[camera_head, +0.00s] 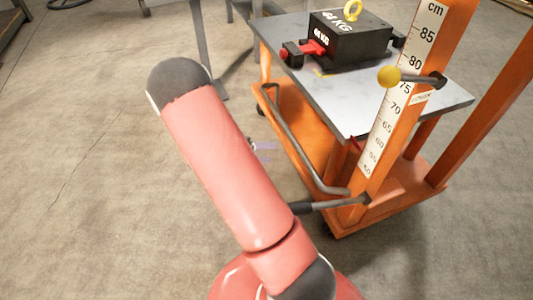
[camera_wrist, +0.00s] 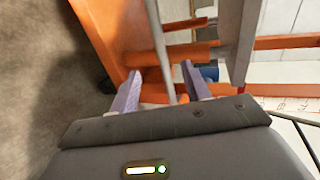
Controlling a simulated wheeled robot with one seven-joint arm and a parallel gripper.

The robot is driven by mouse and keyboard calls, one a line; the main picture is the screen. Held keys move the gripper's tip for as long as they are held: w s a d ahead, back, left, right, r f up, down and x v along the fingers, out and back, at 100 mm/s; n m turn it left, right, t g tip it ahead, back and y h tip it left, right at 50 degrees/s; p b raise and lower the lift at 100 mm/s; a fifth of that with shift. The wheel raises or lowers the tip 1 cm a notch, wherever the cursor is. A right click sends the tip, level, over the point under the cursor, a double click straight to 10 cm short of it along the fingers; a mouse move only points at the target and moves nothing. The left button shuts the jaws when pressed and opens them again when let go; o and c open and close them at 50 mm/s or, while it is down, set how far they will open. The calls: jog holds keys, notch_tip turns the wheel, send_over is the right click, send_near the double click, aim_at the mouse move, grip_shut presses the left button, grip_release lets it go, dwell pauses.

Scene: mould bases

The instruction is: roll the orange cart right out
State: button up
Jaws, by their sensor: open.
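The orange cart (camera_head: 318,150) stands at the right in the head view, with a grey flat top (camera_head: 335,103). A bent grey handle bar (camera_head: 288,135) runs along its left side. My gripper (camera_head: 262,150) is mostly hidden behind my arm; its pale purple fingertips show just left of the bar. In the wrist view, my gripper (camera_wrist: 160,75) is open, and the grey bar (camera_wrist: 158,40) passes between its two fingers in the picture. I cannot tell whether either finger touches it. Orange cart frame (camera_wrist: 105,35) shows beyond.
A black 44 KG block (camera_head: 350,42) with a yellow lifting eye sits on the cart top. An orange post with a cm scale (camera_head: 405,95) and a yellow-knobbed lever (camera_head: 390,76) rises at the cart's front. Grey legs (camera_head: 207,45) stand behind. The floor (camera_head: 90,180) at left is clear.

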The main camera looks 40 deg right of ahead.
jog(key=b+x, duration=0.4)
jog(key=x, duration=0.7)
jog(key=shift+s+d, duration=0.2)
jog(key=shift+d, duration=0.05)
grip_shut()
dwell(1.2)
